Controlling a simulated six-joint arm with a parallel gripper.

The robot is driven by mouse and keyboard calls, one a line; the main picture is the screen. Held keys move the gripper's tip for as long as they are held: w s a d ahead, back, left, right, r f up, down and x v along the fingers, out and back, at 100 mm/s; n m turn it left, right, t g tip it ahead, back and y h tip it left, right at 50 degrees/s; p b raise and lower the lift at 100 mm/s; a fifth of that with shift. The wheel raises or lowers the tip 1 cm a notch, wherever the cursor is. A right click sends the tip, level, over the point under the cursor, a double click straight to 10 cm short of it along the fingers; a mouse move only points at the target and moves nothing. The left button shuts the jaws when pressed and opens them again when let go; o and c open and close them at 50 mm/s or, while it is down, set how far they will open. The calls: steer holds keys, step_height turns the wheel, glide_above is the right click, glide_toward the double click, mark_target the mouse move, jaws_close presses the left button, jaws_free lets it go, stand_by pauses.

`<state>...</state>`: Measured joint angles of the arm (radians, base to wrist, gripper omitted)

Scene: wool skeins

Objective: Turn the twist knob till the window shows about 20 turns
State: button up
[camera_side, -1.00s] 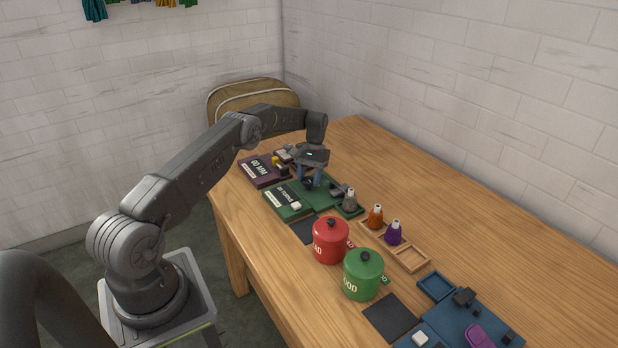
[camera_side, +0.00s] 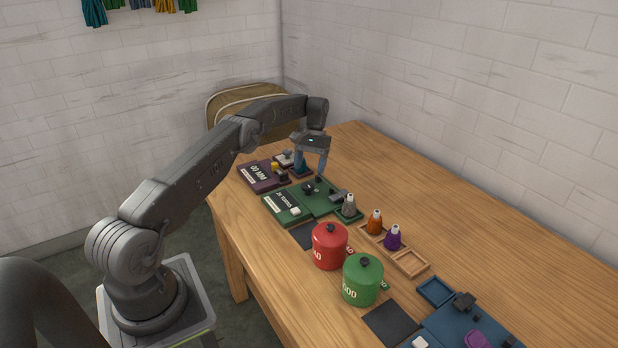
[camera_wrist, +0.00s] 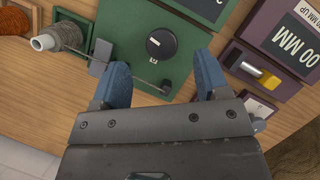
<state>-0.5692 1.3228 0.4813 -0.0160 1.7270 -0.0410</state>
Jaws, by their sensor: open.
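The green device (camera_side: 322,202) lies on the table with a black round knob (camera_side: 308,188) on its top. My gripper (camera_side: 312,166) is open and empty above the green device. In the wrist view its two blue fingers (camera_wrist: 163,75) are wide apart, with the knob ahead of the gap between them, not gripped.
A purple device (camera_side: 262,175) marked "00 MM" is beside it, with a yellow part (camera_wrist: 268,80). Red (camera_side: 329,247) and green (camera_side: 362,281) lidded pots stand nearer.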

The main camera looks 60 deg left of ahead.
steer(key=shift+r, duration=2)
steer(key=s+d+r+m+t+y, duration=0.1)
steer(key=s+d+r+m+t, duration=0.15)
steer(key=d+r, duration=0.75)
steer(key=s+d+r+m+t+y, duration=0.1)
steer(key=s+d+r+y, duration=0.15)
steer(key=d+r, duration=0.7)
steer(key=s+d+r+m+t, duration=0.1)
steer(key=s+d+r+t, duration=0.1)
steer(key=s+d, duration=0.5)
steer(key=s+d+r+m+t, duration=0.1)
steer(key=s+d+r+t, duration=0.1)
steer(key=s, duration=0.9)
steer(key=s+d+f+m+t, duration=0.1)
steer(key=s+d+f, duration=0.1)
steer(key=s+f, duration=0.3)
steer(key=shift+s+d+t+h, duration=0.35)
steer(key=shift+s+d+h, duration=0.1)
steer(key=shift+s, duration=0.8)
